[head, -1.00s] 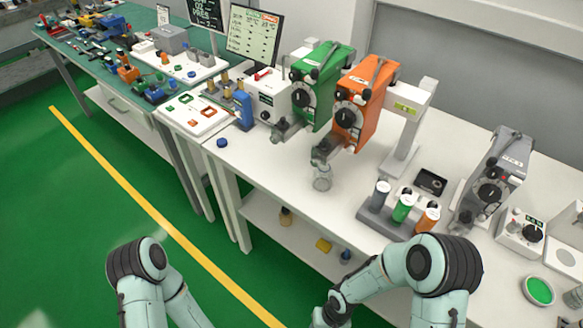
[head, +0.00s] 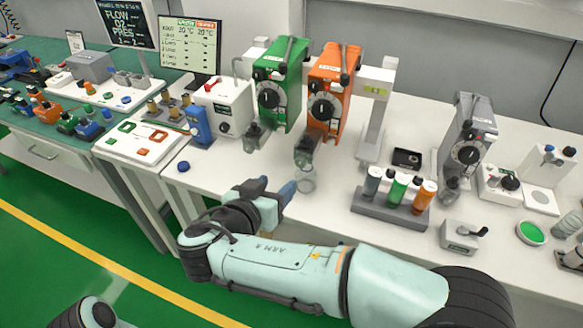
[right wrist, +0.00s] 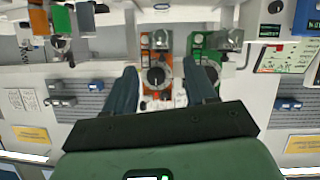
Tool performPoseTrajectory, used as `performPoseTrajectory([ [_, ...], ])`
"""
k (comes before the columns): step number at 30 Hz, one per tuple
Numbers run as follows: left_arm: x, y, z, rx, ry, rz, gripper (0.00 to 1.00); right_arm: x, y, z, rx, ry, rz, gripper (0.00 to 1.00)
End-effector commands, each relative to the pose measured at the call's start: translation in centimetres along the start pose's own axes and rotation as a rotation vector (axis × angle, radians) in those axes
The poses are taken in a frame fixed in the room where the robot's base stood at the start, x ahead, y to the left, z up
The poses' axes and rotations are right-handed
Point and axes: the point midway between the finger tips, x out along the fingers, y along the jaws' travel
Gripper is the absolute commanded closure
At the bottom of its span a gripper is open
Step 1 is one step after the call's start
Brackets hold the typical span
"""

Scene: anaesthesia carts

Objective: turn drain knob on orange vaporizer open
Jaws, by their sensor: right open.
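The orange vaporizer (head: 326,95) stands upright on the white bench, right of the green vaporizer (head: 279,85). It has a black front dial and a grey drain fitting (head: 304,150) low at its front. The drain knob is too small to make out clearly. A clear glass jar (head: 306,181) stands below the fitting. My right gripper (head: 278,187) is open and empty, low in front of the vaporizers, apart from them. In the right wrist view the scene is upside down; the orange vaporizer (right wrist: 157,62) shows between the open fingers. My left gripper is out of view.
A rack (head: 389,212) with grey, green and orange bottles stands to the right. A grey vaporizer (head: 467,145) is farther right. A blue cap (head: 183,166) lies left, near the bench edge. The bench front left of the jar is mostly clear.

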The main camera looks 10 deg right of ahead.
Motion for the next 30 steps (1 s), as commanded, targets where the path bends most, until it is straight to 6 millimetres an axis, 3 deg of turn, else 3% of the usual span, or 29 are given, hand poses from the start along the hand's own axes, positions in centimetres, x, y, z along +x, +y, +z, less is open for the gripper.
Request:
performPoseTrajectory([
  [15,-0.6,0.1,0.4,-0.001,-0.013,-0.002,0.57,10.2,0.0,0.1,-0.007,-0.003,0.003,0.44],
  [21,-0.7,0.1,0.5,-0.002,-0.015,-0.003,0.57,11.8,0.0,0.2,-0.006,-0.004,0.001,0.44],
  [30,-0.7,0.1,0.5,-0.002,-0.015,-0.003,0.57,12.1,-0.1,0.2,-0.006,-0.004,-0.001,0.44],
])
